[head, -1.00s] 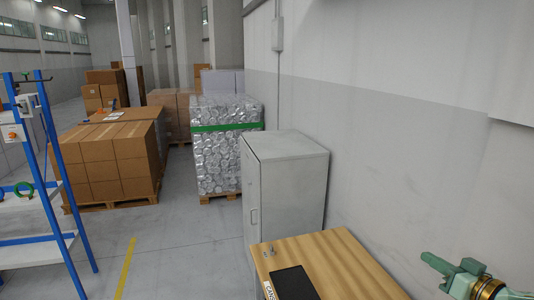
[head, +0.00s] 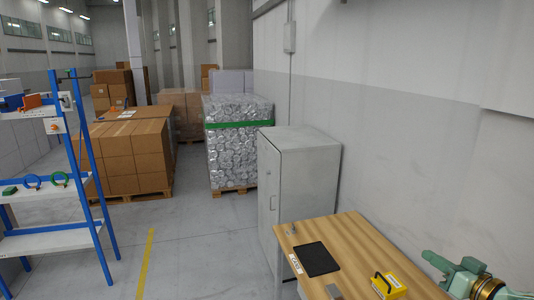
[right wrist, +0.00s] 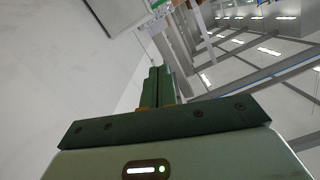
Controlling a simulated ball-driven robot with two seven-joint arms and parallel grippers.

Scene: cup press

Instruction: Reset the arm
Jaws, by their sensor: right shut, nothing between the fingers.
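My right gripper (head: 430,258) is at the lower right of the head view, in front of the grey wall and to the right of the table. Its green fingers point left. In the right wrist view its two fingers (right wrist: 157,85) lie together, shut with nothing between them. My left gripper is in neither view.
A wooden table (head: 350,235) at the lower right holds a black pad (head: 317,259) and a yellow box (head: 388,286). A grey cabinet (head: 297,185) stands behind it. A blue-framed shelf (head: 50,240) is at the left. Boxes (head: 125,155) and a silver pallet stack (head: 238,155) stand farther back.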

